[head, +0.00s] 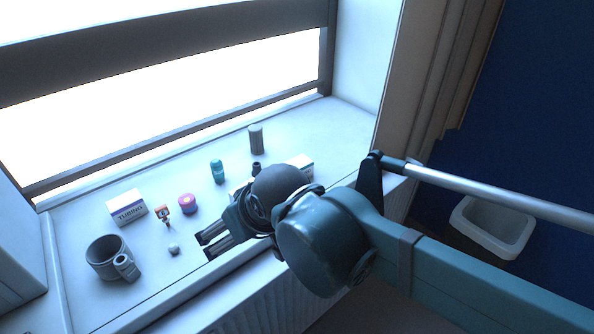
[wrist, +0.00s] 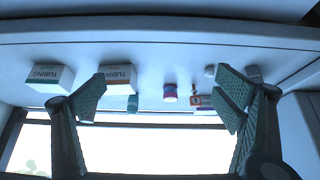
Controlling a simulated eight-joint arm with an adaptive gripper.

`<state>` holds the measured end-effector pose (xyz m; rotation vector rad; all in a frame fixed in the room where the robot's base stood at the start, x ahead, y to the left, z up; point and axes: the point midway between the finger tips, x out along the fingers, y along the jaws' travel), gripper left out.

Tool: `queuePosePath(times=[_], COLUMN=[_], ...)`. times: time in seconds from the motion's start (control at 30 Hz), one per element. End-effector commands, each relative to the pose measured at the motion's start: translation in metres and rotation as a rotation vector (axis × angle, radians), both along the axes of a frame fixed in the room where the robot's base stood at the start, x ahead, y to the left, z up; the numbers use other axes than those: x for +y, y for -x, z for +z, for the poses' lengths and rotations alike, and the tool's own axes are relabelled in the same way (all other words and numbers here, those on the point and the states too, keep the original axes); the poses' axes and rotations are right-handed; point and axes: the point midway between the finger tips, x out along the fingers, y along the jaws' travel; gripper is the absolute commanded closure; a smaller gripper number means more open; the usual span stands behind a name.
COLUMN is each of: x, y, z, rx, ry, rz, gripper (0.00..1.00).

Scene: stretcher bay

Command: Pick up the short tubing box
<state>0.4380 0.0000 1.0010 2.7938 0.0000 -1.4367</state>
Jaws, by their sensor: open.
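Several white boxes lie on the window sill. One lettered TUBING (head: 127,207) with a purple band stands at the left in the head view. Another box (head: 303,165) shows behind my arm. The wrist view has a TUBING box with a green end (wrist: 47,74) at far left and a TUBING box with an orange stripe (wrist: 119,72) beside the left finger. I cannot tell which is the short one. My gripper (head: 205,246) is open over the sill's front part, apart from the boxes. In the wrist view its fingers (wrist: 160,76) hold nothing.
A grey mug (head: 104,258), small ball (head: 173,248), orange figure (head: 162,211), pink-purple jar (head: 187,204), teal bottle (head: 217,171) and dark ribbed cylinder (head: 256,139) stand on the sill. The window frame (head: 180,138) bounds the back. A white bin (head: 493,226) stands lower right.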

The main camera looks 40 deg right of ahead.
Motion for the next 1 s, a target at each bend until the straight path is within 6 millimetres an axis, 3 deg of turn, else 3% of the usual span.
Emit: queuePosePath(times=[0.03,0.27,0.7,1.0], x=[0.0,0.0,-0.002,-0.018], y=[0.0,0.0,-0.002,-0.02], z=[0.0,0.0,0.002,0.014], rx=[0.0,0.0,0.005,0.044], ry=[0.0,0.0,0.012,0.108], rz=[0.0,0.0,0.01,0.091], gripper=[0.17,0.45,0.45,0.45])
